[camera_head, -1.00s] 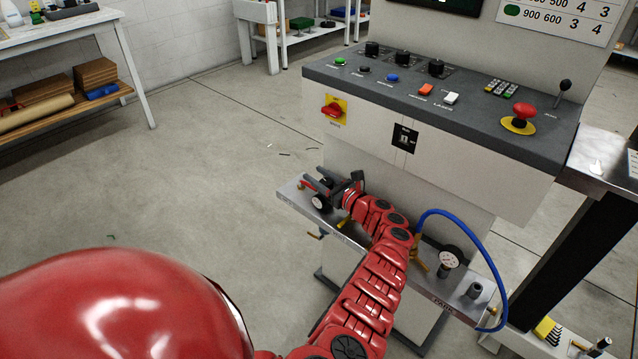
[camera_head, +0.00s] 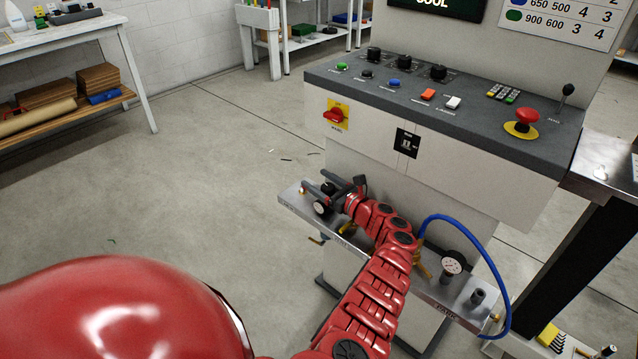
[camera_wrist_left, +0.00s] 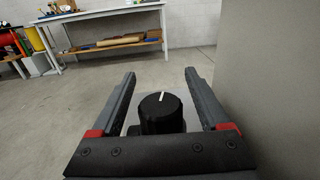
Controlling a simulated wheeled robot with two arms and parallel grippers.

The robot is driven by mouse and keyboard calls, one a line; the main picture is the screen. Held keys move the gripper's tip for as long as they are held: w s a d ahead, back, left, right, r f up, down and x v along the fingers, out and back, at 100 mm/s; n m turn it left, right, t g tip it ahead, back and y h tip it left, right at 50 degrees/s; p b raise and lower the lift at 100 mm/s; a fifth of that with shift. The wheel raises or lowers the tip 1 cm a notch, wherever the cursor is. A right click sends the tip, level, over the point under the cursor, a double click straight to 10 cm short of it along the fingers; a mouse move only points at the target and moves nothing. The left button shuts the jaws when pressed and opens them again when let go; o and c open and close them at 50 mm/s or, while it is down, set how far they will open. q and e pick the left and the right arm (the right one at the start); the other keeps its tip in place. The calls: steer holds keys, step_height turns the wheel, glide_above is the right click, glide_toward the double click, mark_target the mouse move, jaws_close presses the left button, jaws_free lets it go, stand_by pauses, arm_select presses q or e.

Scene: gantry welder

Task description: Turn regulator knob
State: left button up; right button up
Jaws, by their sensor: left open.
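The regulator knob (camera_wrist_left: 161,113) is black and round with a white pointer line on top. In the wrist view it stands between the two fingers of my left gripper (camera_wrist_left: 160,76), nearer their bases than their tips. The fingers are spread, and a gap shows on each side of the knob. In the head view my left gripper (camera_head: 315,186) is over the left end of the metal shelf (camera_head: 290,199), and its fingers partly hide the knob (camera_head: 328,188). A small white-faced gauge (camera_head: 320,208) sits just beside the gripper. My right gripper is not in view.
Above the shelf is the welder's control panel (camera_head: 400,95), with buttons, knobs and a red emergency stop (camera_head: 527,117). A blue hose (camera_head: 497,265) loops over the shelf's right part, near a second gauge (camera_head: 451,267). Open floor (camera_head: 200,180) lies to the left.

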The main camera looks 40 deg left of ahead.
arm_select(q)
step_height(320, 180, up, 4)
steer(key=shift+f+p, duration=0.1)
steer(key=shift+p, duration=1.05)
steer(key=s+d+r+p, duration=0.1)
steer(key=s+d+p, duration=0.8)
steer(key=s, duration=0.4)
steer(key=shift+s+p, duration=0.15)
steer(key=shift+p, duration=0.2)
